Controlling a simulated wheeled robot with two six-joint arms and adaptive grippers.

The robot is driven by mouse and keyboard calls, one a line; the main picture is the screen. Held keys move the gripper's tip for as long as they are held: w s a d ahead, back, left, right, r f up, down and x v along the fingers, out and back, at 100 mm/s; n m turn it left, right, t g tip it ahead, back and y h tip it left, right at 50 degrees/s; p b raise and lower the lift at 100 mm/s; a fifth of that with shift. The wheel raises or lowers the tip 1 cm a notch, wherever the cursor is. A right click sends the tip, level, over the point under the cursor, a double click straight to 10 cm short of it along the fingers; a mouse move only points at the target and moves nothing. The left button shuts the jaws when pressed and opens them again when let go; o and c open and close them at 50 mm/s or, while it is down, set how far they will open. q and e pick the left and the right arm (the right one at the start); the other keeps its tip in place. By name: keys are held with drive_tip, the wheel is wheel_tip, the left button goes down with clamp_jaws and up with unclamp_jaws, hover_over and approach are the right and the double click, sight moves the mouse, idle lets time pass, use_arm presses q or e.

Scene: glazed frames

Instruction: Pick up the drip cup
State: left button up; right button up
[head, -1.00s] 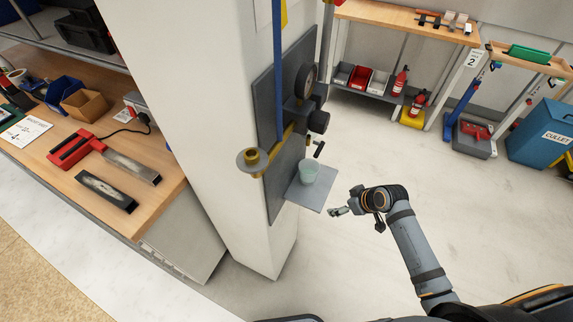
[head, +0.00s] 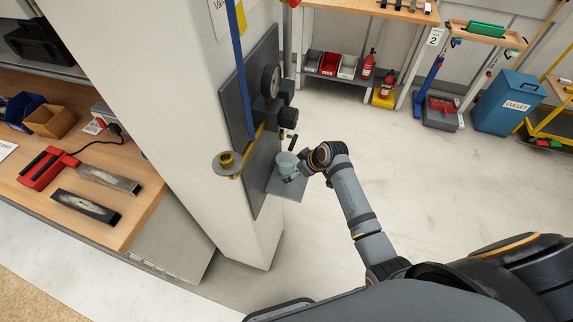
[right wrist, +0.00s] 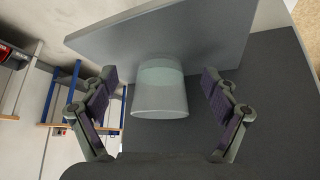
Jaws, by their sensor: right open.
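The drip cup (head: 286,162) is a pale, translucent cup standing on a small grey shelf (head: 287,187) fixed to a column. In the right wrist view the cup (right wrist: 160,90) sits between the two open fingers of my right gripper (right wrist: 163,112), with a gap on each side. The right gripper (head: 291,176) is at the cup's near right side in the head view, partly overlapping it. The left gripper is not in view.
A grey panel with a gauge (head: 271,80), a valve and a brass funnel (head: 228,162) is on the white column (head: 170,90) above and left of the shelf. A workbench (head: 125,215) with tools stands at left.

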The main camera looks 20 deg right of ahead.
sight(287, 165)
drive_tip(key=w+a, duration=0.1)
drive_tip(key=w+a+p, duration=0.1)
drive_tip(key=w, duration=0.1)
drive_tip(key=shift+w+a+f, duration=0.1)
drive_tip(key=shift+a+f, duration=0.05)
drive_tip(key=shift+f, duration=0.4)
drive_tip(key=shift+c, duration=1)
drive_tip(key=c, duration=1.1)
